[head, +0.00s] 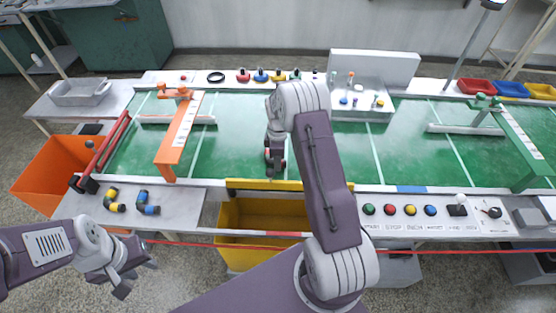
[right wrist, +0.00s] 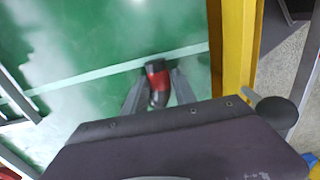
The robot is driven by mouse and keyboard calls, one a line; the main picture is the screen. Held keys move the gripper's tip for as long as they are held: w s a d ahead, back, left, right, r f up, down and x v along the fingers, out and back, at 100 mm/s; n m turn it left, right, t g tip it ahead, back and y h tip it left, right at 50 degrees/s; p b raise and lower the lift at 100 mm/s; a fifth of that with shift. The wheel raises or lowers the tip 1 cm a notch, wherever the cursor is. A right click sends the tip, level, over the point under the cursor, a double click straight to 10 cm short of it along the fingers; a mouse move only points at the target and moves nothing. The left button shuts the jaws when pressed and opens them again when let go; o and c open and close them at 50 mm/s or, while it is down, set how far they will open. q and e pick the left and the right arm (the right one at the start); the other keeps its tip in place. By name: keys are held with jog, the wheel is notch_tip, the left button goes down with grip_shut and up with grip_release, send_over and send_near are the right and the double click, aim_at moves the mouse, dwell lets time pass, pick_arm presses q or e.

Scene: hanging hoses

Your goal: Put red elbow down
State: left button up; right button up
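The red elbow (right wrist: 157,82), red with a dark end, sits between the fingertips of my right gripper (right wrist: 160,78) in the right wrist view. The fingers close in on both its sides and appear to touch it. In the head view my right gripper (head: 275,162) is over the green belt, just behind the yellow bar, and only small red parts of the elbow show. I cannot tell whether the elbow touches the belt. My left gripper (head: 137,279) is open and empty in front of the grey side table.
A yellow-and-black elbow (head: 114,201) and a blue-and-black elbow (head: 148,209) lie on the grey table (head: 180,206). A yellow bin (head: 232,214) stands below the belt's front edge; an orange bin (head: 45,176) is at left. An orange gate (head: 182,137) spans the green belt (head: 235,120).

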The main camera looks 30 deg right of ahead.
jog(key=shift+o, duration=0.6)
jog(key=shift+w+r, duration=0.1)
jog(key=shift+r, duration=0.35)
notch_tip(320, 180, up, 11)
jog(key=p, duration=0.1)
jog(key=s+a+m, duration=0.1)
jog(key=s+a, duration=0.1)
jog(key=s+a+r+m, duration=0.1)
jog(key=s+a+m, duration=0.3)
jog(key=s+a, duration=0.1)
jog(key=shift+r, duration=0.25)
jog(key=s+a+m, duration=0.2)
jog(key=s+m, duration=0.1)
jog(key=s, duration=0.3)
jog(key=s+a+f+m+t, duration=0.1)
jog(key=s+a+m, duration=0.2)
jog(key=s, duration=0.4)
jog(key=shift+s+a+f+m, duration=0.15)
jog(key=shift+a+f+m, duration=0.1)
jog(key=shift+m, duration=0.25)
jog(key=shift+r, duration=0.1)
